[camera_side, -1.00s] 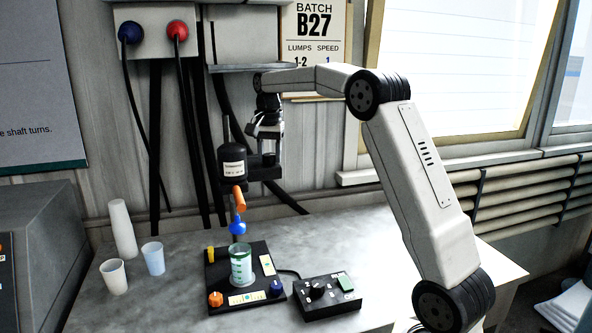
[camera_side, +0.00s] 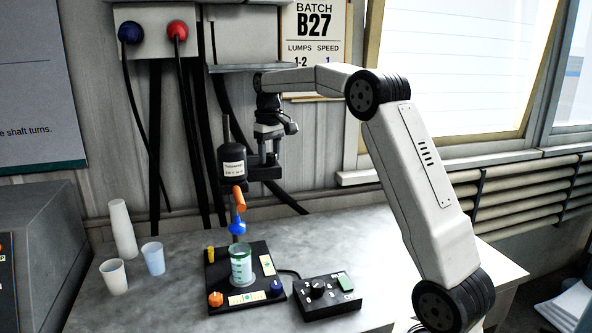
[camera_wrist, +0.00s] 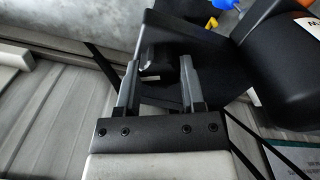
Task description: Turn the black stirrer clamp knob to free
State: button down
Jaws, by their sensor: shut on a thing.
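The black stirrer clamp knob (camera_wrist: 153,62) sits between my two grey fingers in the wrist view. My gripper (camera_wrist: 158,70) is shut on it from above. In the side view my gripper (camera_side: 269,148) points down at the clamp (camera_side: 264,172) beside the black stirrer motor (camera_side: 231,167); the knob cannot be made out there. The motor stands upright, with an orange part (camera_side: 239,198) and a blue part (camera_side: 237,226) below it. A beaker with green marks (camera_side: 241,266) stands on the black base plate (camera_side: 222,283) beneath.
A black control box (camera_side: 330,306) with a dial and green button stands right of the base plate. Several cups (camera_side: 114,278) stand at the left. A shelf (camera_side: 240,68) and hanging cables are behind. The right part of the table is clear.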

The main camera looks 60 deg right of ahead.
aim_at(270, 154)
jog(key=n, duration=0.6)
jog(key=shift+n, duration=0.3)
jog(key=n, duration=0.6)
dwell(0.3)
jog(key=shift+c, duration=1)
grip_release()
jog(key=shift+r, duration=0.15)
jog(key=shift+r, duration=3.75)
